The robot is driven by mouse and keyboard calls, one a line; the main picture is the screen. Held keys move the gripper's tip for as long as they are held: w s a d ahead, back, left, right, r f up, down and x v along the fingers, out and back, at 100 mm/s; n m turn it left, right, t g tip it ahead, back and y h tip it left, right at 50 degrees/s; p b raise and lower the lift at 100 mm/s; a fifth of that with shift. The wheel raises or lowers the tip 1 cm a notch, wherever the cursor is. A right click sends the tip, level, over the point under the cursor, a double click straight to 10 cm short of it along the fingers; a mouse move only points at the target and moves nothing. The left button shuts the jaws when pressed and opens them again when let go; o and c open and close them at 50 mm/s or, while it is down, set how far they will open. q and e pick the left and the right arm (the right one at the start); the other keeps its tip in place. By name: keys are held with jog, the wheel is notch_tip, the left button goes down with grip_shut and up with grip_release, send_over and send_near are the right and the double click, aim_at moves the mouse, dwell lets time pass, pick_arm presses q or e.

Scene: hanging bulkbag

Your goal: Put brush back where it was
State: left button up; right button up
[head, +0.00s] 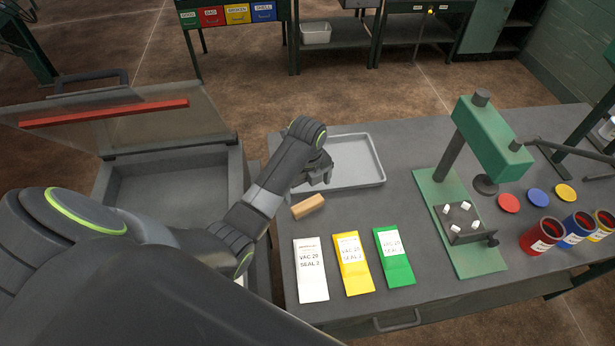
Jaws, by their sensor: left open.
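The brush looks like a small tan wooden block (308,206) lying on the grey workbench, just in front of the shallow grey tray (358,160). Its bristles cannot be made out. My left gripper (318,182) is open, over the near left part of the tray and a little beyond the block, apart from it in the picture. My left arm comes in from the left and hides part of the bench's left edge. My right gripper does not show.
White (311,270), yellow (354,263) and green (394,256) bags lie in front. A green press (458,190) stands right, beside red (543,236) and blue (577,229) cups and coloured discs. An open-lidded box (165,180) is at left.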

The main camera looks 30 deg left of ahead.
pick_arm(q)
notch_tip(320, 180, up, 5)
jog(key=shift+f, duration=0.2)
jog(key=shift+f, duration=0.1)
dwell(0.4)
